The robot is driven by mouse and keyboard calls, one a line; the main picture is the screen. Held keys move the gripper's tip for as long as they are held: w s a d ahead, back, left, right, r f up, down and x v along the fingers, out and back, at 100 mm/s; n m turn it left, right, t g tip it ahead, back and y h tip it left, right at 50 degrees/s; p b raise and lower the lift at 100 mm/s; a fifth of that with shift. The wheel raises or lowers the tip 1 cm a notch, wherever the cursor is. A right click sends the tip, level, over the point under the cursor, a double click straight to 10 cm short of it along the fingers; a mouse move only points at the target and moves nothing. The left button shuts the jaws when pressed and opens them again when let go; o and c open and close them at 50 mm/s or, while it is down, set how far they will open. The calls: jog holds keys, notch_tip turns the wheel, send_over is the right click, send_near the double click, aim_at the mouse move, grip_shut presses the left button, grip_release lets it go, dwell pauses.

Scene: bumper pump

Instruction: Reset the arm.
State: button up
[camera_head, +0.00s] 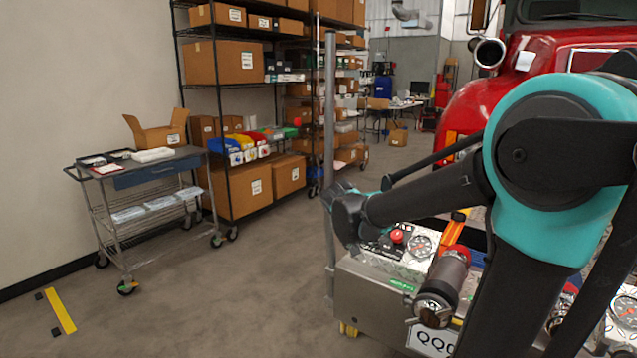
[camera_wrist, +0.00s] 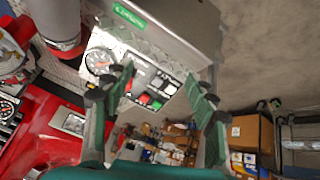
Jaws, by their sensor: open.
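My arm reaches in from the right in the head view, over the red truck's bumper. My gripper (camera_wrist: 160,78) is open in the wrist view, with its two green fingers apart and nothing between them. In the head view its end is largely hidden behind my dark wrist. The pump panel (camera_wrist: 158,84) shows between and beyond the fingers, with a pressure gauge (camera_wrist: 98,60) and red and green buttons. In the head view the metal bumper (camera_head: 376,291) carries a red knob (camera_head: 397,236) and a gauge (camera_head: 419,244). I cannot tell whether the fingers touch the panel.
A capped pipe fitting (camera_head: 440,285) sticks out of the bumper front. A wheeled cart (camera_head: 150,175) stands at the left and shelves with boxes (camera_head: 223,62) behind it. The floor (camera_head: 230,290) between cart and bumper is clear.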

jog(key=s+d+f+n+y, duration=0.1)
jog(key=s+d+f+y, duration=0.1)
jog(key=s+f, duration=0.5)
jog(key=s+d+f+n+g+y, duration=0.1)
jog(key=s+d+f, duration=0.3)
jog(key=s, duration=0.9)
notch_tip(320, 180, down, 3)
jog(key=shift+s+d+r+n+g+y, duration=0.15)
jog(key=shift+s+n+g+y, duration=0.15)
jog(key=shift+n+y, duration=0.15)
jog(key=shift+s, duration=0.1)
dwell(3.4)
